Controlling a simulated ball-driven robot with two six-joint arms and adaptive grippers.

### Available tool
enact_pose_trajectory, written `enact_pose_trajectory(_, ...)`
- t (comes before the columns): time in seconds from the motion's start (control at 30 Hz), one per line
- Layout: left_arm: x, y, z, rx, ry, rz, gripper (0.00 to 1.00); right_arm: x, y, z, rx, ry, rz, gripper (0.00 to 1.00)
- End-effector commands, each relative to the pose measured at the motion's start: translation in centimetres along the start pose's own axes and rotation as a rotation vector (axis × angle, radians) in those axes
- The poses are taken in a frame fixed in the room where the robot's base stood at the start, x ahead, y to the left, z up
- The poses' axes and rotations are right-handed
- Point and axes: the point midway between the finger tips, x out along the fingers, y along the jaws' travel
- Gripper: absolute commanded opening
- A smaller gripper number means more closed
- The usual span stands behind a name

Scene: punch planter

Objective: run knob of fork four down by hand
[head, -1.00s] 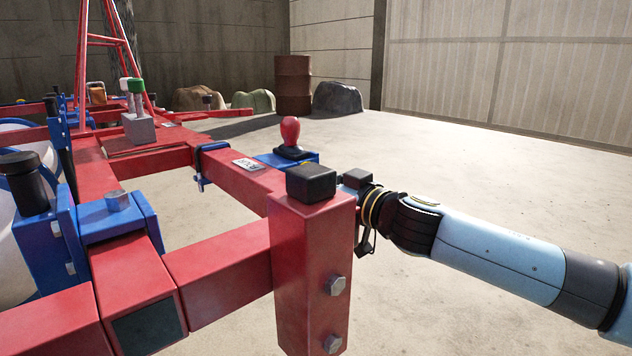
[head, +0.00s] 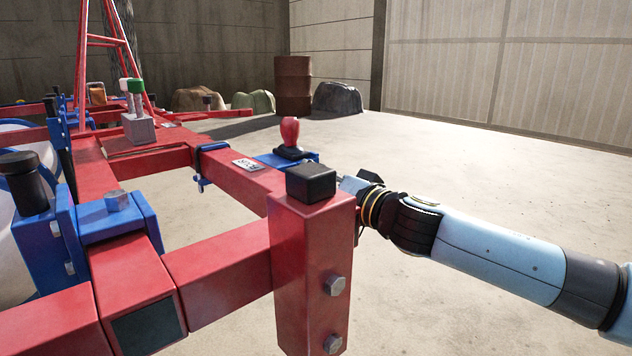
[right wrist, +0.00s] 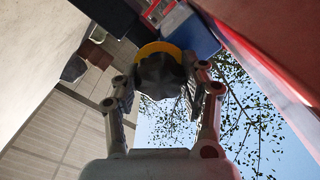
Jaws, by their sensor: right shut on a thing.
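In the right wrist view, a dark lobed knob (right wrist: 163,78) with a yellow ring (right wrist: 160,49) behind it sits between the two fingers of my right gripper (right wrist: 165,88). The fingers are closed on the knob from both sides. In the head view my right arm comes in from the right, and its wrist (head: 372,205) ends just behind the red upright post (head: 312,265). That post hides the fingertips and the held knob there. My left gripper is not in view.
A black cap (head: 311,182) tops the post. Behind it a red-knobbed lever (head: 290,132) stands on a blue bracket, beside a label (head: 247,164) on the red beam. A black knob (head: 22,180) stands at left. The concrete floor at right (head: 500,175) is clear.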

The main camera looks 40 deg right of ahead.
Motion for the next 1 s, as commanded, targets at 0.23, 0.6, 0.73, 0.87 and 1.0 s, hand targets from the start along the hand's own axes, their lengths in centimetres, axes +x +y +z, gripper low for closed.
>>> enact_pose_trajectory(0.23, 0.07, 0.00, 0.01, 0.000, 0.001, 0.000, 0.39, -0.16, 0.31, 0.34, 0.092, -0.006, 0.005, 0.11)
enact_pose_trajectory(0.6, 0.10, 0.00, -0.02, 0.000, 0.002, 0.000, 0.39, -0.17, 0.31, 0.35, 0.123, -0.006, 0.005, 0.11)
enact_pose_trajectory(0.73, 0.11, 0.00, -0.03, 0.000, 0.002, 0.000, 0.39, -0.17, 0.31, 0.36, 0.122, -0.006, 0.005, 0.11)
enact_pose_trajectory(0.87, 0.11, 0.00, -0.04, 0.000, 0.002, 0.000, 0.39, -0.16, 0.30, 0.35, 0.122, -0.006, 0.005, 0.50)
enact_pose_trajectory(1.0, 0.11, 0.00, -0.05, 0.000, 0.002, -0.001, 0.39, -0.11, 0.20, 0.24, 0.121, -0.004, 0.003, 0.68)
